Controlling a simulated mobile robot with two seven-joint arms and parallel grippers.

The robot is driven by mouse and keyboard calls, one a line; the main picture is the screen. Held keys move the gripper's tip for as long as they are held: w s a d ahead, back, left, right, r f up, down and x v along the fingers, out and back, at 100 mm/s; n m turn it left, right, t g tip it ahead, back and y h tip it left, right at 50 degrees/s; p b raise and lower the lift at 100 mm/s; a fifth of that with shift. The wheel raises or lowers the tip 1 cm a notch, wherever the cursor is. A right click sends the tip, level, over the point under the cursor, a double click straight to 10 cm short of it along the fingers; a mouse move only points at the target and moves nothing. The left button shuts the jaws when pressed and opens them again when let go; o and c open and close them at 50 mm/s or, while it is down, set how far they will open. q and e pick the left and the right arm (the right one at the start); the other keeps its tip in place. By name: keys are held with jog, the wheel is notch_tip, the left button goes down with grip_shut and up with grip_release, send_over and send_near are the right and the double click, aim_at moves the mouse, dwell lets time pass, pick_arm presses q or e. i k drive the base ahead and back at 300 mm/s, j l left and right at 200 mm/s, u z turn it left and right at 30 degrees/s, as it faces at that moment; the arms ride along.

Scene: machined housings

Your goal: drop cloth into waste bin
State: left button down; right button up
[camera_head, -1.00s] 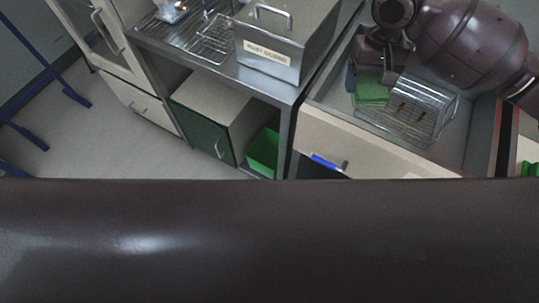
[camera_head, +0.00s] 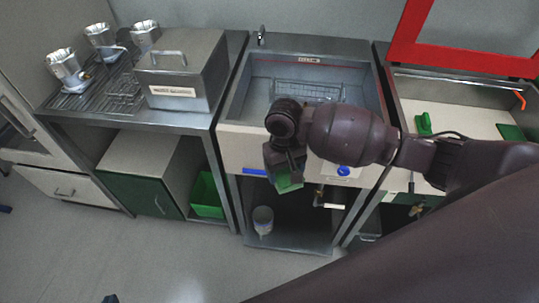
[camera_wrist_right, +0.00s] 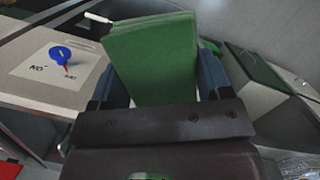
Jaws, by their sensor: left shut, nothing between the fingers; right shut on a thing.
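My right gripper (camera_head: 284,170) is shut on a green cloth (camera_head: 289,183) and holds it in front of the sink cabinet. The cloth (camera_wrist_right: 152,58) stands between the two fingers in the right wrist view. A green bin (camera_head: 208,194) sits under the steel counter, to the left of the cloth and apart from it; it looks like the waste bin. Its inside is mostly hidden. Only a small dark tip of my left gripper (camera_head: 110,298) shows at the bottom edge of the head view, away from cloth and bin.
A lidded steel box (camera_head: 182,75) stands on the counter. The sink (camera_head: 250,95) holds a wire basket (camera_head: 305,90). A grey container (camera_head: 262,220) stands on the lower shelf under the sink. A green-fronted cabinet (camera_head: 143,193) is left of the bin. The floor in front is clear.

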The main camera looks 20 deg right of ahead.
aim_at(218, 201)
jog(key=j+z, duration=0.25)
jog(key=z, duration=0.3)
jog(key=j+z, duration=0.3)
jog(key=j, duration=0.5)
jog(key=j+z, duration=0.25)
jog(key=j, duration=1.25)
jog(key=k+j, duration=0.1)
jog(key=j, duration=1.2)
jog(key=k+j, duration=0.15)
jog(key=j, duration=0.5)
